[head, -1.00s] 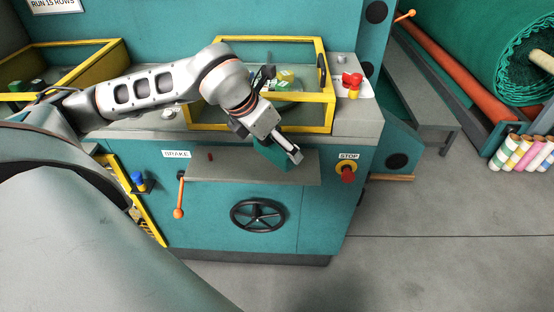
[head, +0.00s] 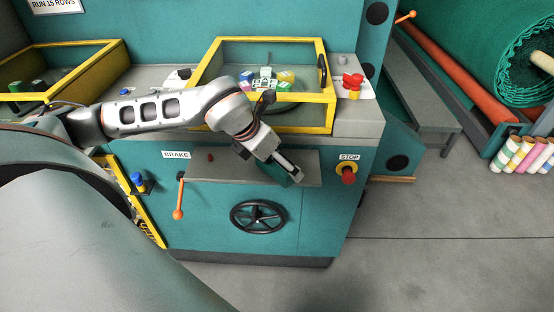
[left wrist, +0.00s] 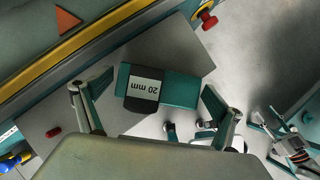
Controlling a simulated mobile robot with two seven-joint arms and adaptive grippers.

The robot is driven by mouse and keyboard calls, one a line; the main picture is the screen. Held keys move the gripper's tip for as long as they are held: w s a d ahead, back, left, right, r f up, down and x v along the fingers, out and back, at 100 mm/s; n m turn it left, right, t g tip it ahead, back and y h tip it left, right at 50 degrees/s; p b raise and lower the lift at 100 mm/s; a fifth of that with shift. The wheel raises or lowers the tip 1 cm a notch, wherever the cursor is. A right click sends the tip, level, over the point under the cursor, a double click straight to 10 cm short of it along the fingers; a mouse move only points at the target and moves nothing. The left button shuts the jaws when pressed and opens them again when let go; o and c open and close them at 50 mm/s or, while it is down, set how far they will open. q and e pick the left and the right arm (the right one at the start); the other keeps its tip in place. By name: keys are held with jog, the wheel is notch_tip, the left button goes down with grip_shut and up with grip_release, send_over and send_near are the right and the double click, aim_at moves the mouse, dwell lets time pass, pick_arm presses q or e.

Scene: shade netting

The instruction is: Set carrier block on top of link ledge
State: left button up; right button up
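The carrier block (head: 278,172), a teal block, is at the grey link ledge (head: 215,170) on the machine front, partly hidden by my left gripper (head: 290,170). In the left wrist view, the block (left wrist: 180,88) has a dark part with a white "20 mm" label and appears to lie flat over the ledge (left wrist: 180,45). My left gripper (left wrist: 143,92) is open in this view, one finger beyond each end of the block, with small gaps. Contact under the block is hidden. A jointed part (left wrist: 292,148) at the wrist view's right edge may be my right gripper; its fingers are unclear.
The orange brake lever (head: 178,213), handwheel (head: 258,215) and red stop button (head: 348,175) are nearby.

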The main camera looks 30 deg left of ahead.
dwell(0.3)
pick_arm(q)
jog(key=shift+r, duration=0.25)
jog(key=v, duration=1.1)
jog(key=shift+s+r, duration=0.25)
jog(key=shift+r, duration=0.1)
